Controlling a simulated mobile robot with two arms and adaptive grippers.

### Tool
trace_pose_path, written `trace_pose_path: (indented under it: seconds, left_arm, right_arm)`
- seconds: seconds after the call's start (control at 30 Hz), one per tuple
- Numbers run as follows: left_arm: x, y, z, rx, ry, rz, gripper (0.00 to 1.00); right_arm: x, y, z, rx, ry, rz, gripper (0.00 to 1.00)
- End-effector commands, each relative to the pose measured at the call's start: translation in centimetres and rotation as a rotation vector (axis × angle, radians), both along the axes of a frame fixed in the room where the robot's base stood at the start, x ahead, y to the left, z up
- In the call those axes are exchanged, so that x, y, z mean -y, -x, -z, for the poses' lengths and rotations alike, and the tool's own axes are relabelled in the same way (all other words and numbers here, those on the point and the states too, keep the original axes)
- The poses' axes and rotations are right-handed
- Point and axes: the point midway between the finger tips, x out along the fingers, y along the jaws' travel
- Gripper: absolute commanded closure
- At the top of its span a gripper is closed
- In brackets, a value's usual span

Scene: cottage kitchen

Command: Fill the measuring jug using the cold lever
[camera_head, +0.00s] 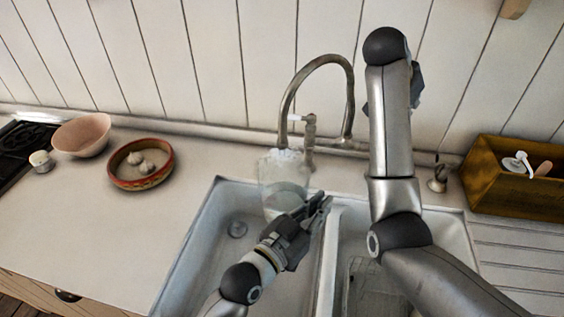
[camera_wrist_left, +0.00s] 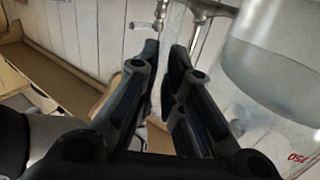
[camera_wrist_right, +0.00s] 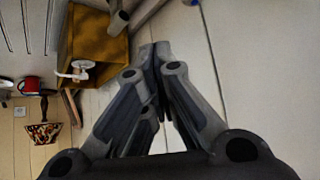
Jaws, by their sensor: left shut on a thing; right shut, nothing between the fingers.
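The clear measuring jug (camera_head: 280,178) is under the spout of the tap (camera_head: 347,75), over the left sink basin. In the left wrist view the jug (camera_wrist_left: 280,65) fills the right side, with a red marking and a line like a water level. My left gripper (camera_head: 322,203) is shut on the jug, apparently at its handle, between the fingers (camera_wrist_left: 167,55). One white-tipped tap lever (camera_head: 296,118) shows left of the tap body. My right gripper (camera_head: 416,82) is raised near the wall, mostly hidden behind my arm; its fingers (camera_wrist_right: 155,55) are closed and empty.
The double sink (camera_head: 205,215) has a divider between its basins. A wooden box (camera_head: 510,200) stands right of it. A bowl with white bulbs (camera_head: 130,180) and a pink bowl (camera_head: 82,135) are on the left counter. The plank wall is close behind the tap.

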Motion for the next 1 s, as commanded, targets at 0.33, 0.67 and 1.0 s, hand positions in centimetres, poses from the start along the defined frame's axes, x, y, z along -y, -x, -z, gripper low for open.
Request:
trace_pose_path:
  seconds: [0.33,0.67,1.0]
  left_arm:
    - [0.2,3.9,-0.4,0.008,0.002,-0.002,1.00]
    - [0.2,3.9,-0.1,0.004,0.000,-0.001,1.00]
    - [0.2,3.8,-0.3,0.007,0.002,-0.002,1.00]
  right_arm:
    - [0.0,0.0,0.0,0.000,0.000,0.000,1.00]
    - [0.0,0.0,0.0,0.000,0.000,0.000,1.00]
    - [2.3,-1.9,3.0,0.048,0.180,-0.199,1.00]
